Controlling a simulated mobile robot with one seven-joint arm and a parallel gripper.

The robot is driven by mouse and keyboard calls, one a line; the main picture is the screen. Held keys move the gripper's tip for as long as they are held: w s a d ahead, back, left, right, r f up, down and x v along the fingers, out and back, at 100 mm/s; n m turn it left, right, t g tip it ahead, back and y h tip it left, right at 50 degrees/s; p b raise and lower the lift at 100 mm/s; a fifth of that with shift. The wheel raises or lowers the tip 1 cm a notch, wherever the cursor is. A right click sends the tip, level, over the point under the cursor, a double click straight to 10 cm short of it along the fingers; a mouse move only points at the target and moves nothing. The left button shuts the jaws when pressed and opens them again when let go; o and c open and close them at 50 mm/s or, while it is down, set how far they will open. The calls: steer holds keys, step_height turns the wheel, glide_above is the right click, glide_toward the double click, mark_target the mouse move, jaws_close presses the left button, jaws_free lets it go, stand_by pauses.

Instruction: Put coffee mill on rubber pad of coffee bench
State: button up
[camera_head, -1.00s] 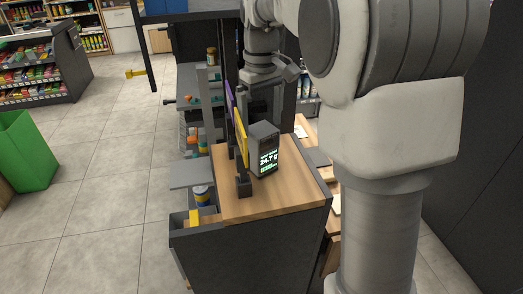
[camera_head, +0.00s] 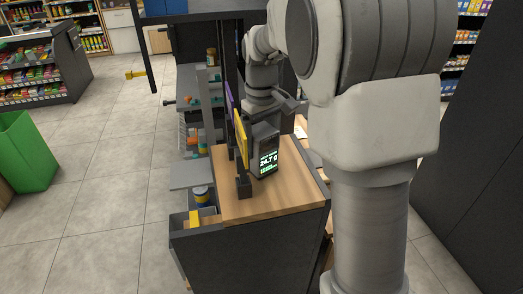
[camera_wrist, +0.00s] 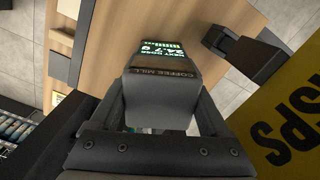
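The coffee mill (camera_head: 265,150) is a dark box with a lit screen reading 24.7 g. It stands on the wooden top of a dark counter (camera_head: 260,204). In the wrist view the mill (camera_wrist: 162,78) shows its "COFFEE MILL" label and lies between the two fingers of my gripper (camera_wrist: 160,100). The fingers are spread to either side of it; contact is not clear. In the head view my gripper is behind the mill and partly hidden by it. I cannot make out the rubber pad or which surface is the coffee bench.
A yellow sign panel (camera_head: 240,138) on a dark foot (camera_head: 243,187) stands close left of the mill; it also shows in the wrist view (camera_wrist: 290,125). A purple panel (camera_head: 229,98) is behind it. Shelves with jars lie left. The counter's front is clear.

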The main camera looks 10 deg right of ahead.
jaws_close()
steer(key=shift+r, duration=0.1)
